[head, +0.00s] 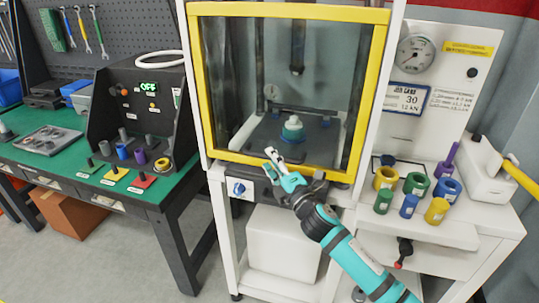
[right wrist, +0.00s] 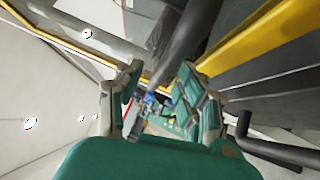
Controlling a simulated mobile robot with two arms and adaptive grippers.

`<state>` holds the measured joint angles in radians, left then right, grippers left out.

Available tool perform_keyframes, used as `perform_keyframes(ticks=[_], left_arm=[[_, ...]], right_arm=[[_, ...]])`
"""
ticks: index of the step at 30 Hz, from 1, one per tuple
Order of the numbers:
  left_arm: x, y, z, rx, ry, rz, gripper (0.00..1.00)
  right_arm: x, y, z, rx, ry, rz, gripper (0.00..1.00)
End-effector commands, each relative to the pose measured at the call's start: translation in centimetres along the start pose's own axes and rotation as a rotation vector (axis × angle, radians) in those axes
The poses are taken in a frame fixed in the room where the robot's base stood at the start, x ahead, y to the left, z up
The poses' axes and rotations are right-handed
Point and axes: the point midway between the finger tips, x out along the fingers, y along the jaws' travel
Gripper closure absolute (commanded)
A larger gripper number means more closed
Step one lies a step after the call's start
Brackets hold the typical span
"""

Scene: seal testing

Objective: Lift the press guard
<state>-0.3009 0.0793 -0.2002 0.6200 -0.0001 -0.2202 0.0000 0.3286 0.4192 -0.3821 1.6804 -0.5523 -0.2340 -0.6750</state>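The press guard (head: 375,80) is a clear panel in a yellow frame, closed over the front of the press in the head view. Its yellow frame also shows in the right wrist view (right wrist: 240,45). My right gripper (head: 277,165) is at the guard's lower edge, near the middle. In the right wrist view its fingers (right wrist: 158,88) are apart. A dark grey bar (right wrist: 188,38), apparently the guard's handle, runs between or just beyond them; I cannot tell whether they touch it. My left gripper is not in view.
Behind the guard stands a white and teal part (head: 292,128). A side shelf at right holds several coloured rings and cylinders (head: 417,184). The green bench (head: 60,140) at left carries a black test box (head: 140,108). Floor between bench and press is clear.

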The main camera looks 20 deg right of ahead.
Motion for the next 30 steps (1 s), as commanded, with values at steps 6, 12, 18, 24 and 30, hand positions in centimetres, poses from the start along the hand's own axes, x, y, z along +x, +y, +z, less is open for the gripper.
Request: perform_keyframes(ticks=[6, 12, 18, 24, 30], left_arm=[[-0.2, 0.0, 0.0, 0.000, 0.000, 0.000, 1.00], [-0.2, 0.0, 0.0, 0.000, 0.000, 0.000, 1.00], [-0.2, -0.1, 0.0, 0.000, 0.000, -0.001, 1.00], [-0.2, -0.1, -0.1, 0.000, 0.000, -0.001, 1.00], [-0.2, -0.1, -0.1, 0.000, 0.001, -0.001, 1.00]], right_arm=[[1.8, 0.0, -0.1, 0.000, 0.001, 0.000, 0.62], [2.0, -0.1, -0.1, 0.000, 0.001, -0.001, 0.62], [1.9, -0.1, 0.0, 0.000, 0.001, -0.001, 0.75], [1.9, -0.1, 0.0, 0.000, 0.000, -0.001, 1.00], [1.9, -0.1, 0.0, 0.000, 0.000, -0.001, 1.00]])
